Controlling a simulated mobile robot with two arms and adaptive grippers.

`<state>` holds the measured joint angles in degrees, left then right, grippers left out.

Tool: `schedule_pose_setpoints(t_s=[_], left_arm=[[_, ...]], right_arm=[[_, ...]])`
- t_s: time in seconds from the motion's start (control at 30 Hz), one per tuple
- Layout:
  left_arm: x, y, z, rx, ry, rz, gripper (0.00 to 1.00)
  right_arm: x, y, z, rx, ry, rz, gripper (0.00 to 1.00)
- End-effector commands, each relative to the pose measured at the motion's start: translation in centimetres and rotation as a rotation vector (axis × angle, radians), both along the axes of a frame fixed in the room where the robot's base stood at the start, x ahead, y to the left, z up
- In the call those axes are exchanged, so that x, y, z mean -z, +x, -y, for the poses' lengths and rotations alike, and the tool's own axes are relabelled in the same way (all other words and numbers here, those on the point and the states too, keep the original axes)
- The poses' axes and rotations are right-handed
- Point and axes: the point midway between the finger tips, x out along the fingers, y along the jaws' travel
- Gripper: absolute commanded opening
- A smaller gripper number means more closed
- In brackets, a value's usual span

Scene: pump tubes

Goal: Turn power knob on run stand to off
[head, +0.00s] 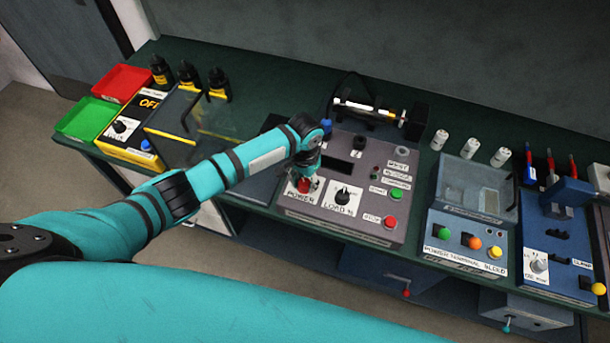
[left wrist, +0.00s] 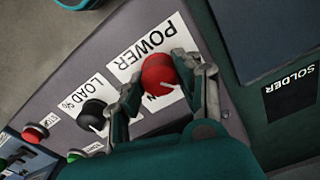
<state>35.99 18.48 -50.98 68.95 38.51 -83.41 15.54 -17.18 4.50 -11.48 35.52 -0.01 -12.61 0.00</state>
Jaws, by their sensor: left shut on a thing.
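The run stand (head: 340,218) is a grey sloped console in the middle of the bench. Its red power knob (left wrist: 161,74) sits on a white plate lettered POWER (left wrist: 150,45). My left gripper (left wrist: 165,85) is shut on the red knob, one finger on each side, in the left wrist view. In the head view my left gripper (head: 306,178) comes down onto the knob and partly covers it. A white mark on the knob shows; part of the plate lettering is hidden behind the knob and fingers. My right gripper is not in view.
The black load knob (head: 342,196) is close to the right of the power knob. Green start (head: 395,194) and red stop (head: 391,222) buttons sit further right. A power terminal build box (head: 462,240) stands beside the stand. Trays and a yellow box (head: 128,135) are at left.

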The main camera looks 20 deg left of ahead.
Motion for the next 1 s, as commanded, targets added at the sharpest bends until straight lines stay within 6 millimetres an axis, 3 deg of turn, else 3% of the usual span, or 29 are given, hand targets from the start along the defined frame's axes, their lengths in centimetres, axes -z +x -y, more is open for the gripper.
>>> schedule_pose_setpoints(t_s=[0.3,0.83,0.87,1.0], left_arm=[[-0.21,0.13,0.00,-0.111,-0.001,0.003,0.02],[-0.12,0.18,-0.01,-0.131,-0.001,0.005,0.02],[-0.13,0.19,-0.02,-0.131,-0.001,0.005,0.38],[-0.10,0.16,-0.02,-0.130,-0.001,0.004,0.56]], right_arm=[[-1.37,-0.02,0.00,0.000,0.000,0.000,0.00],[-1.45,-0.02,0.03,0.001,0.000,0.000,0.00],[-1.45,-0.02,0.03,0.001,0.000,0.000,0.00],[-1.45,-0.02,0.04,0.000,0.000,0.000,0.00]])
